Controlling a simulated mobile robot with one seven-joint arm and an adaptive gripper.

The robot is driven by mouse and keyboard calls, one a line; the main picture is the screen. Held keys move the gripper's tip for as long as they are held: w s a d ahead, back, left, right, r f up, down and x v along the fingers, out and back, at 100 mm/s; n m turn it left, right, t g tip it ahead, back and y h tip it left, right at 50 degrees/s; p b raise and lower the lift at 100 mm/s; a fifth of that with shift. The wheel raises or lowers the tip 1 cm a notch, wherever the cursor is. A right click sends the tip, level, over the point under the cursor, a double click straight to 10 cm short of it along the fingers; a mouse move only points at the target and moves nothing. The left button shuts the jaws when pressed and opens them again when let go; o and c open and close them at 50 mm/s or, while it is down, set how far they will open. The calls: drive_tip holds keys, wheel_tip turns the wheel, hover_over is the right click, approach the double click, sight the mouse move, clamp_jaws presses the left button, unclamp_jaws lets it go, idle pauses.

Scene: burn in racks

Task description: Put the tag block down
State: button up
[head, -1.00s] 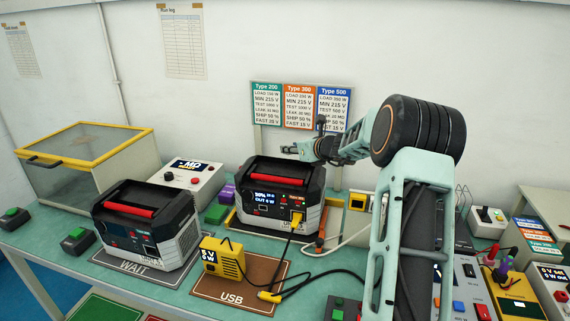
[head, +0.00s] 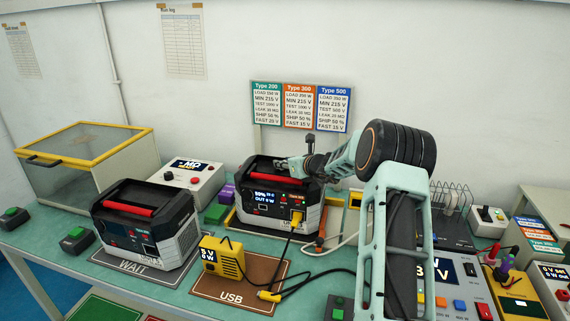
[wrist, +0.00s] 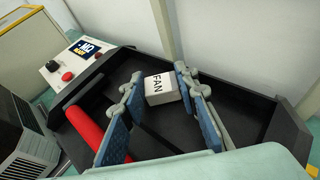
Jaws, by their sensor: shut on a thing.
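The tag block (wrist: 160,88) is a small white block marked FAN, seen in the wrist view between my fingertips. My gripper (wrist: 158,86) has blue-padded fingers and is shut on the block. Both are at the dark recessed top of a black power station with a red handle (wrist: 84,128). The block is too small to make out there. I cannot tell whether the block touches the recess floor.
A second power station (head: 146,223) stands on the WAIT mat at left. A yellow USB meter (head: 222,258) with cables is in front. A white box with a display (head: 188,178) stands behind left. Type cards (head: 300,107) stand at the back.

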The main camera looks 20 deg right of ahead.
drive_tip(key=shift+s+d+f, duration=0.1)
drive_tip(key=shift+f, duration=0.45)
drive_tip(key=o, duration=0.6)
drive_tip(key=shift+r+p, duration=0.45)
drive_tip(key=shift+r, duration=0.05)
drive_tip(key=b+v, duration=0.2)
drive_tip(key=v, duration=0.9)
drive_tip(key=shift+s+d+r, duration=0.1)
drive_tip(key=shift+s+r, duration=0.1)
drive_tip(key=shift+s, duration=0.15)
